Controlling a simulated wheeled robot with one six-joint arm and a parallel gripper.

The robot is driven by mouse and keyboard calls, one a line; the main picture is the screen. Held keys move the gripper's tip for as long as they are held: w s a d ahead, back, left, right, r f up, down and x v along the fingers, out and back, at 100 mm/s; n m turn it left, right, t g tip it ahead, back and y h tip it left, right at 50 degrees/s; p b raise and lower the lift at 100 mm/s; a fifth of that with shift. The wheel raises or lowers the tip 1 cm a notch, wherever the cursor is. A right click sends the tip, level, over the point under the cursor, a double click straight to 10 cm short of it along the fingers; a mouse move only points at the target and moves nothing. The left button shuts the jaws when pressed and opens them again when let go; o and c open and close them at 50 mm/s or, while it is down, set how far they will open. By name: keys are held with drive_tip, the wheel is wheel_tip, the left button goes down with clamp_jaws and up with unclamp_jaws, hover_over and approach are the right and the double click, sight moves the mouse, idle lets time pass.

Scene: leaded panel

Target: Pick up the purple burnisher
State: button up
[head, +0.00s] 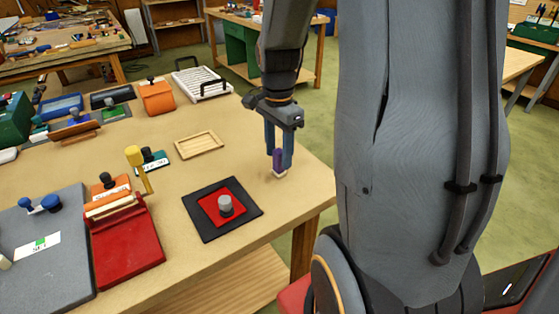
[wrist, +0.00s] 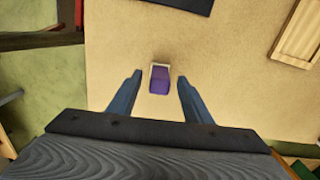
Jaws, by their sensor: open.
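The purple burnisher (head: 277,159) stands on the wooden table near its right edge, with a purple handle above a pale foot. In the wrist view the purple burnisher (wrist: 159,78) lies between the two finger lines, a little beyond the fingertips. My gripper (head: 279,152) points straight down with its blue fingers on either side of the burnisher's handle. In the wrist view my gripper (wrist: 158,75) is open, with a gap on each side of the burnisher. Part of the handle is hidden by a finger in the head view.
A black mat with a red square (head: 246,219) and a grey knob lies to the left. A shallow wooden tray (head: 181,148) lies behind it. A red stand (head: 128,252) with a yellow-topped tool is further left. The table's right edge is close to the burnisher.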

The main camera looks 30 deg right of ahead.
drive_tip(key=shift+f, duration=1.05)
drive_tip(key=c, duration=1.1)
drive_tip(key=shift+r, duration=0.15)
wheel_tip(320, 180, up, 10)
drive_tip(key=shift+f+b, duration=0.1)
drive_tip(key=shift+b, duration=0.6)
drive_tip(key=o, duration=0.5)
drive_tip(key=c, duration=0.5)
